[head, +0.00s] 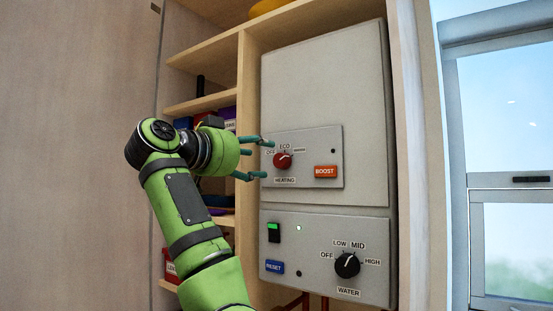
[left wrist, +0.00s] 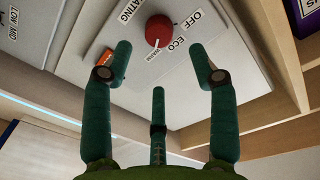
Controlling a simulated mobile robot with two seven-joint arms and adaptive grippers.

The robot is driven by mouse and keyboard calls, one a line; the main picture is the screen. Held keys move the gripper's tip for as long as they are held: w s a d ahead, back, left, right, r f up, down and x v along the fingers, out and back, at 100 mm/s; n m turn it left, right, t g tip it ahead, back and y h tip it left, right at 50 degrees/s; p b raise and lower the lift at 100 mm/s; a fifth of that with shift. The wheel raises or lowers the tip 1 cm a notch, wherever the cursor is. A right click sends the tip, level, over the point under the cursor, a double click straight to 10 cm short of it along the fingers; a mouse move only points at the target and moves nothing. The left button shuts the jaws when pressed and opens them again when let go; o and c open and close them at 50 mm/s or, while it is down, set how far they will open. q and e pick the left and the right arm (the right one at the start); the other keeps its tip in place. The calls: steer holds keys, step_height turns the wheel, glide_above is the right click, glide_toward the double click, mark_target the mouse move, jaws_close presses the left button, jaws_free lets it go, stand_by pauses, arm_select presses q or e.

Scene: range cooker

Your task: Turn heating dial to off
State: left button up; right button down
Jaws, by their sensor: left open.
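The red heating dial (head: 283,160) is on the upper grey panel, with OFF at its left, ECO above and a third small label at its right. In the head view its pale pointer slants up and right, towards the third label. It also shows in the left wrist view (left wrist: 159,31), beyond my fingertips. My left gripper (head: 265,158) is open just left of the dial, with teal fingers above and below its height. In the left wrist view my fingers (left wrist: 159,60) are spread apart with nothing between them. I see no clear contact with the dial. My right gripper is not in view.
The orange BOOST button (head: 326,172) is right of the dial. Below are a black water dial (head: 347,265), a blue RESET button (head: 275,267) and a green-lit switch (head: 274,232). Wooden shelves (head: 203,103) with items stand behind my left arm. A window (head: 510,120) is at right.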

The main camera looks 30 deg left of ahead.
mark_target(279, 160)
arm_select(q)
steer(key=w+p, duration=0.1)
steer(key=w, duration=0.1)
steer(key=w+d+p, duration=0.1)
steer(key=w+p, duration=0.1)
steer(key=w, duration=0.1)
steer(key=shift+w+r+p, duration=0.1)
steer(key=shift+p, duration=0.2)
steer(key=shift+w+d+p, duration=0.1)
steer(key=shift+w+p, duration=0.2)
steer(key=shift+w, duration=0.3)
steer(key=shift+f, duration=0.2)
steer(key=shift+s, duration=0.1)
steer(key=c, duration=1.1)
